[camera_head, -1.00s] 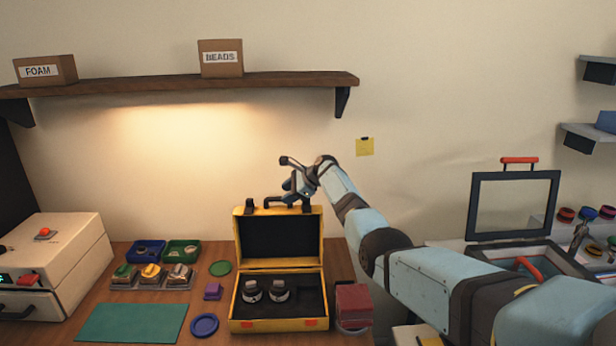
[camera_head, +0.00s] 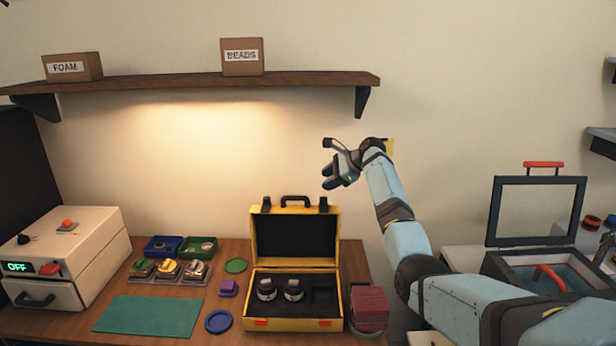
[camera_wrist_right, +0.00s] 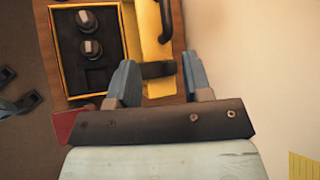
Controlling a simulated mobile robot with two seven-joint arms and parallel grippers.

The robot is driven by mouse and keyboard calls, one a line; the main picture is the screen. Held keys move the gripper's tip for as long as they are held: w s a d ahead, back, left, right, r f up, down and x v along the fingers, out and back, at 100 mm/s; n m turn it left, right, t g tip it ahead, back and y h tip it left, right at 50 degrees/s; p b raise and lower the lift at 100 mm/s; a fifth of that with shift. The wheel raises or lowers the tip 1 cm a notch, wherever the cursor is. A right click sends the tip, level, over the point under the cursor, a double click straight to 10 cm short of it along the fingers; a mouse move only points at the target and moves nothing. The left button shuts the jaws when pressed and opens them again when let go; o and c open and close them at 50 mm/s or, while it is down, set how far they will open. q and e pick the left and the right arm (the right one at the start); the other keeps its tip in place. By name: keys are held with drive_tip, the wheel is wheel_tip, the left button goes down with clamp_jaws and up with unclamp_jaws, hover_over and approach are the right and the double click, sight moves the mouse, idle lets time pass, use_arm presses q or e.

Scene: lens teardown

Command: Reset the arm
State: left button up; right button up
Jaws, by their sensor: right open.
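My right gripper (camera_head: 338,180) is raised in front of the wall, above and to the right of the open yellow case. In the right wrist view its two fingers (camera_wrist_right: 162,85) are apart with nothing between them. The yellow case (camera_head: 292,324) stands open on the wooden table with its lid up. It holds two dark lens-like parts with pale tops, and these also show in the right wrist view. My left gripper does not show in the head view.
A wooden shelf (camera_head: 200,84) with two boxes runs along the wall. A dark red block (camera_head: 369,306) stands right of the case. A green mat (camera_head: 148,316), small trays and a white machine (camera_head: 85,250) lie left. An open framed case (camera_head: 538,211) stands at right.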

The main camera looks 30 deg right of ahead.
drive_tip(key=s+a+f+n+g+h, duration=0.2)
drive_tip(key=s+a+f+n, duration=0.55)
drive_tip(key=s+f, duration=0.4)
drive_tip(key=s+a+f+n+g+h, duration=0.25)
drive_tip(key=s+a+f+n, duration=0.35)
drive_tip(key=s+a+f, duration=0.45)
drive_tip(key=s+a+n, duration=0.4)
drive_tip(key=s, duration=0.7)
drive_tip(key=s+a+r+n, duration=0.1)
drive_tip(key=s+a+n, duration=0.35)
drive_tip(key=s, duration=0.65)
drive_tip(key=s+a+n, duration=0.3)
drive_tip(key=s+a, duration=0.2)
drive_tip(key=s, duration=0.6)
drive_tip(key=w+a+f+t+y, duration=0.1)
drive_tip(key=w+a+f+t, duration=0.2)
drive_tip(key=f, duration=0.4)
drive_tip(key=w+a+f+t+y, duration=0.1)
drive_tip(key=w+a+f+t, duration=0.1)
drive_tip(key=f, duration=0.5)
drive_tip(key=shift+w+a+n+t, duration=0.4)
drive_tip(key=shift+w+t, duration=0.5)
drive_tip(key=shift+t, duration=0.25)
